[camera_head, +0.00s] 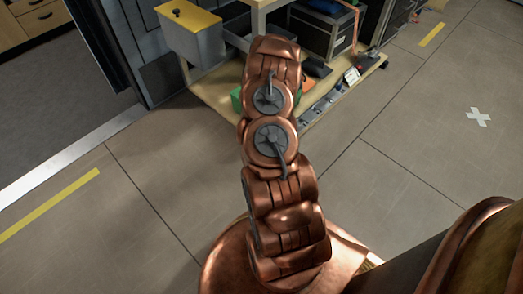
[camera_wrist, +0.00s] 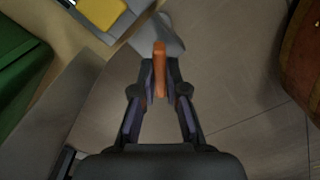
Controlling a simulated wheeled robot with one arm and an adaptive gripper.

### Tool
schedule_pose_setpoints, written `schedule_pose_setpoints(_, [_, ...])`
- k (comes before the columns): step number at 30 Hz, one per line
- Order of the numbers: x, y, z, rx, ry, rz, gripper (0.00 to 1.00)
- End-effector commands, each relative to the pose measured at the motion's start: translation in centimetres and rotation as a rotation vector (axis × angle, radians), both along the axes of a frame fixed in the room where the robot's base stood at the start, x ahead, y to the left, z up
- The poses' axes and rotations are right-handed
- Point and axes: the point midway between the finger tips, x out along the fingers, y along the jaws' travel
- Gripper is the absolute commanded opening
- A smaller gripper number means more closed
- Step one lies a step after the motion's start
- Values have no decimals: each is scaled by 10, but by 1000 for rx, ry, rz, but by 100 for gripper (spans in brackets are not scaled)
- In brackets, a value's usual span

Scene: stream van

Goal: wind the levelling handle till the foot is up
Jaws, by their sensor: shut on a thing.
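In the wrist view an orange upright grip (camera_wrist: 160,56), which looks like the levelling handle's knob, stands between the fingertips of my gripper (camera_wrist: 160,78). Both fingers close on its lower part. A pale grey piece (camera_wrist: 172,40) shows just behind the grip; I cannot tell whether they are joined. In the head view my copper arm reaches up the middle of the picture and hides my gripper and the handle. The foot cannot be made out in either view, so its height cannot be told.
A green bin (camera_head: 236,97) shows beside my arm, and in the wrist view (camera_wrist: 18,80). The tiled floor (camera_head: 400,130) to the right is clear.

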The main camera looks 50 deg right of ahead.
Motion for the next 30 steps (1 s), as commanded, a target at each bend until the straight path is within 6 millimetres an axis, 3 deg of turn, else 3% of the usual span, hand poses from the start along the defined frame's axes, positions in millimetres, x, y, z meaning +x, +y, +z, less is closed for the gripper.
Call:
schedule_pose_setpoints(15, [1,1,0,-1,-2,21,0])
schedule_pose_setpoints(16, [1,1,0,-1,-2,21,14])
schedule_pose_setpoints(22, [1,1,0,0,-1,20,35])
schedule_pose_setpoints(30, [0,0,0,0,0,19,38])
